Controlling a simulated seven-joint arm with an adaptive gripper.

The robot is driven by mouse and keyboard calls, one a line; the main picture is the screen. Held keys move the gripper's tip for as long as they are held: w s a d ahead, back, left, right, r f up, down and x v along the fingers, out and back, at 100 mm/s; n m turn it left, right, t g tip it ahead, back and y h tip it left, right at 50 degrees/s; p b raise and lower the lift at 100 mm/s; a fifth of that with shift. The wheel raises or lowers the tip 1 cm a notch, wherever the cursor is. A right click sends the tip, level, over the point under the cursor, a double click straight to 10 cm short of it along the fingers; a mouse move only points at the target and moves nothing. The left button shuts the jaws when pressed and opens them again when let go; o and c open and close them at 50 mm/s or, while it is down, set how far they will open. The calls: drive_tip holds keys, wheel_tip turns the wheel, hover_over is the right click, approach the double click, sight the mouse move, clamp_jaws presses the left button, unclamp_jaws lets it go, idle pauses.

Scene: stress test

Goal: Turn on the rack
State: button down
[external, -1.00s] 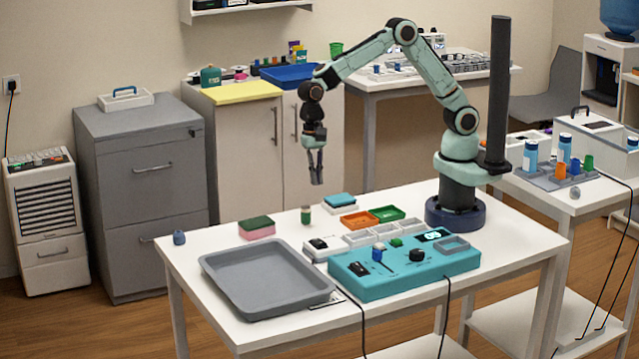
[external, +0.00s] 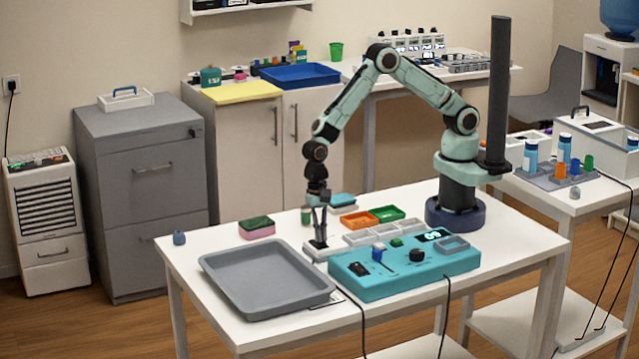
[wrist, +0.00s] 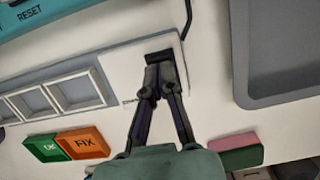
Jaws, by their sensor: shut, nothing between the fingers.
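The rack (external: 352,243) is a low pale strip with several square wells, lying behind the teal control box. At its left end is a white panel with a black switch, which shows in the wrist view (wrist: 159,55). My gripper (external: 320,242) points down at this panel, its fingers shut and empty. In the wrist view the fingertips (wrist: 158,76) are at the near edge of the black switch and partly cover it. I cannot tell whether they touch it or which way it is set.
The teal control box (external: 400,284) with knobs stands in front of the rack. A grey tray (external: 225,252) lies to the left. Orange (external: 359,220) and green (external: 388,213) bins sit behind the rack. A green-and-pink sponge (external: 257,229) lies at the back left.

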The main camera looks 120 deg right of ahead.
drive_tip(key=shift+f, duration=0.1)
drive_tip(key=shift+a+f+h, duration=0.2)
drive_tip(key=shift+a+h, duration=0.05)
drive_tip(key=shift+h, duration=0.05)
drive_tip(key=shift+d, duration=0.2)
drive_tip(key=shift+d+r, duration=0.25)
drive_tip(key=shift+d, duration=0.5)
wheel_tip(320, 180, up, 14)
drive_tip(key=d, duration=0.2)
idle(0.3)
drive_tip(key=shift+f, duration=0.1)
